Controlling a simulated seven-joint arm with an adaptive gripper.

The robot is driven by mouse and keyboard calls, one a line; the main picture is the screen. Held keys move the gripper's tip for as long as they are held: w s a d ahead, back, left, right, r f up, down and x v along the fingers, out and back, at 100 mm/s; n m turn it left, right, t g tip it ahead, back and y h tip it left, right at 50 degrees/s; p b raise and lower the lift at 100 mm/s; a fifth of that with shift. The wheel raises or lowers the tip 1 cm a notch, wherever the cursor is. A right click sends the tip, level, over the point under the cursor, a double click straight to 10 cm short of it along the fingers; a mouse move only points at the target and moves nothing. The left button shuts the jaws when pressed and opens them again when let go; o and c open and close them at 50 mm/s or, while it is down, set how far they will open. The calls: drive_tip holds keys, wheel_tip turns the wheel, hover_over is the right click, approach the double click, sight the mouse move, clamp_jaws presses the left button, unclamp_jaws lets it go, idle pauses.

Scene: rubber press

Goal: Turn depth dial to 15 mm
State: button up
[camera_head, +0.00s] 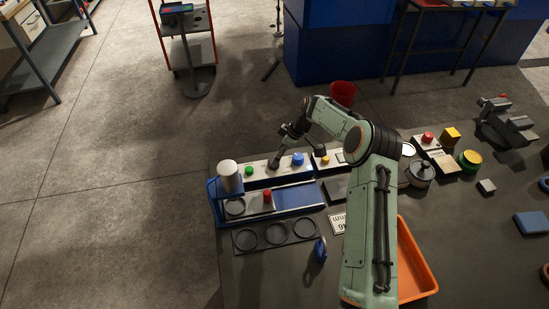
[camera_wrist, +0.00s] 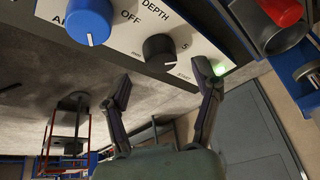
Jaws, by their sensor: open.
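The depth dial (camera_wrist: 158,50) is a black knob on a pale panel (camera_wrist: 135,22), under the word DEPTH, in the wrist view. A small pale mark shows at its lower right edge; the scale numbers are too partial to read a setting. My gripper (camera_wrist: 164,82) is open, with one finger on either side below the dial and a visible gap to it. In the head view my gripper (camera_head: 281,150) is over the control box (camera_head: 264,183), between the green button (camera_head: 249,170) and the blue knob (camera_head: 298,159). The dial is hard to make out there.
In the wrist view the blue knob (camera_wrist: 90,22) is left of the dial, and a lit green button (camera_wrist: 219,68) is close to the right finger. The press's white cylinder (camera_head: 230,176) and a red piece (camera_head: 267,196) stand near the box. An orange tray (camera_head: 415,262) is at the front right.

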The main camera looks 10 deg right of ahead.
drive_tip(key=shift+x, duration=1.5)
drive_tip(key=c, duration=1.2)
drive_tip(key=shift+o, duration=0.2)
